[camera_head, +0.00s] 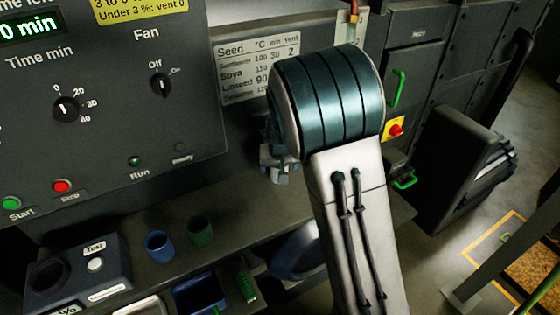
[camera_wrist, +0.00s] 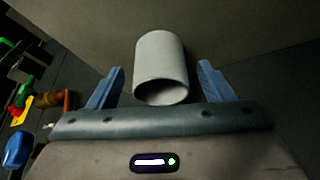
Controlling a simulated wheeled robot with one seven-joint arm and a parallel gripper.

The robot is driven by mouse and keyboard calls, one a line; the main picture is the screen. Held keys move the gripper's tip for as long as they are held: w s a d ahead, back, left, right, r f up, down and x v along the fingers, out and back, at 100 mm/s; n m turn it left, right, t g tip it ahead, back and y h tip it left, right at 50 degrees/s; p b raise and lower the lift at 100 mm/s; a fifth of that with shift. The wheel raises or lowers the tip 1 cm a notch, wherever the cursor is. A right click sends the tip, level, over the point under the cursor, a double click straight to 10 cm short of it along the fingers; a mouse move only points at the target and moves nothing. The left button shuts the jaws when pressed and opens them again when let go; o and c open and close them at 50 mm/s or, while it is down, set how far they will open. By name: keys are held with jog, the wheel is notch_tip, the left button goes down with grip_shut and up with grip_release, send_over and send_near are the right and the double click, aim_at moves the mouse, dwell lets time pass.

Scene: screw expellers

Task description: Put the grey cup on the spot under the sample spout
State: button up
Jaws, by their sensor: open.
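The grey cup (camera_wrist: 161,60) shows in the wrist view, with its round opening turned toward my palm. My gripper (camera_wrist: 160,76) is open, with one blue finger on each side of the cup. A gap shows between the cup and each finger. I cannot tell whether the cup stands on a surface. In the head view my arm hides the cup, and only a small part of my gripper (camera_head: 277,165) shows beside the arm. I cannot make out the sample spout or the spot under it in either view.
A blue cup (camera_head: 159,247) and a green cup (camera_head: 200,232) stand on the shelf below the control panel (camera_head: 110,115). A test device (camera_head: 78,272) stands at their left. In the wrist view, coloured fittings (camera_wrist: 22,98) lie at the left.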

jog(key=shift+w+f, duration=0.1)
jog(key=shift+f, duration=0.15)
